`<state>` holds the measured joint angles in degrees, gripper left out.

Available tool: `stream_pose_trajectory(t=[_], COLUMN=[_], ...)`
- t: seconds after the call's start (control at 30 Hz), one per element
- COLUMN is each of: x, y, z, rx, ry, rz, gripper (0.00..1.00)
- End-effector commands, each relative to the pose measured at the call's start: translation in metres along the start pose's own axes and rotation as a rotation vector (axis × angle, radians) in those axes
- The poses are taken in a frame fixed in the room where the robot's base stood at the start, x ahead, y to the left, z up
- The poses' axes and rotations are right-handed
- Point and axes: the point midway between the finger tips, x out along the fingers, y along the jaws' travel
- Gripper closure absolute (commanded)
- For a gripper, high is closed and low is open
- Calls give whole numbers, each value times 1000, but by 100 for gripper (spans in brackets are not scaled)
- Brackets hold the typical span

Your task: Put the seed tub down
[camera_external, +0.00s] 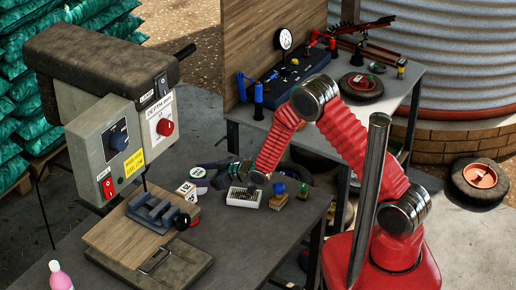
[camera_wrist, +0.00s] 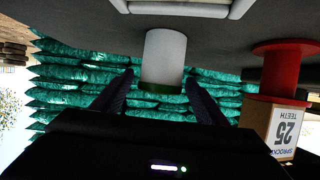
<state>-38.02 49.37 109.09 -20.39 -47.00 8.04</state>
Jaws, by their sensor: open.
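The seed tub, a white cylinder with a green band at its lid end (camera_wrist: 164,58), is between my fingers in the wrist view, which is upside down. Its base meets the dark bench top (camera_wrist: 70,28), so it appears to stand upright there. My gripper (camera_wrist: 157,92) is open, with one dark finger on each side of the tub and visible gaps to it. In the external view my gripper (camera_external: 212,173) is low over the bench, pointing left, with the small round white top of the tub (camera_external: 197,172) at its fingertips.
A sprocket box marked 25 (camera_wrist: 288,125) on a red spool-like piece (camera_wrist: 286,70) stands close beside the tub. A white tray of small parts (camera_external: 245,197) and a blue-topped block (camera_external: 279,194) are nearby.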

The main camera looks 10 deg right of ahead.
Motion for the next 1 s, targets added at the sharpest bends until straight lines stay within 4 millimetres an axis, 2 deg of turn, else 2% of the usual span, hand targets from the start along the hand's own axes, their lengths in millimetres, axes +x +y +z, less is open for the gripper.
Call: stream_pose_trajectory(t=[0.7, 0.83, 1.0], x=[-101, -111, -114], y=[0, 0, 0], z=[0, 0, 0], rx=[0, 0, 0], ry=[-1, -1, 0], rz=[1, 1, 0], gripper=[33, 33, 33])
